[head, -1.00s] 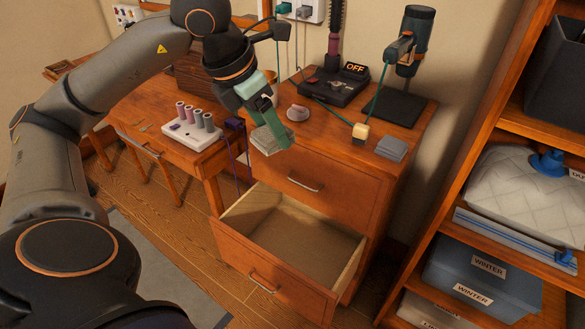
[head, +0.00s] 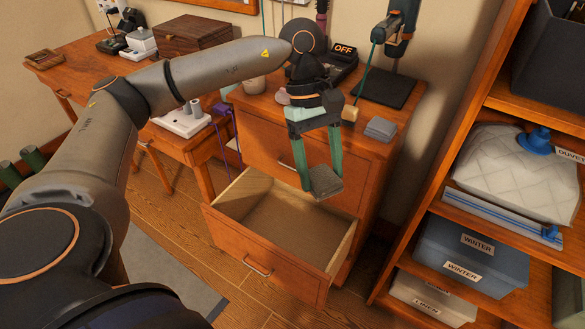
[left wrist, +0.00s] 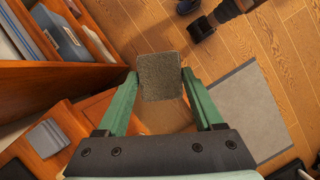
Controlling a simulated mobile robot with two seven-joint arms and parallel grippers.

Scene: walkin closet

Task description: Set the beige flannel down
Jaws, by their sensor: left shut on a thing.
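The beige flannel (head: 326,183), a small folded square that looks grey-beige, is held between the fingertips of my left gripper (head: 320,177). The gripper is shut on it and points down. In the head view the flannel shows over the right part of the open drawer (head: 222,254), apart from the cabinet top. In the left wrist view the flannel (left wrist: 161,77) lies flat between the two green fingers, with wooden floor visible beyond. My right gripper is not in view.
The cabinet top (head: 345,140) holds a folded grey cloth (head: 380,129), a dark mat (head: 386,88) and an "OFF" device (head: 345,66). The open drawer looks empty. A shelf unit (head: 405,262) with boxes stands at the right, a desk (head: 75,68) at the left.

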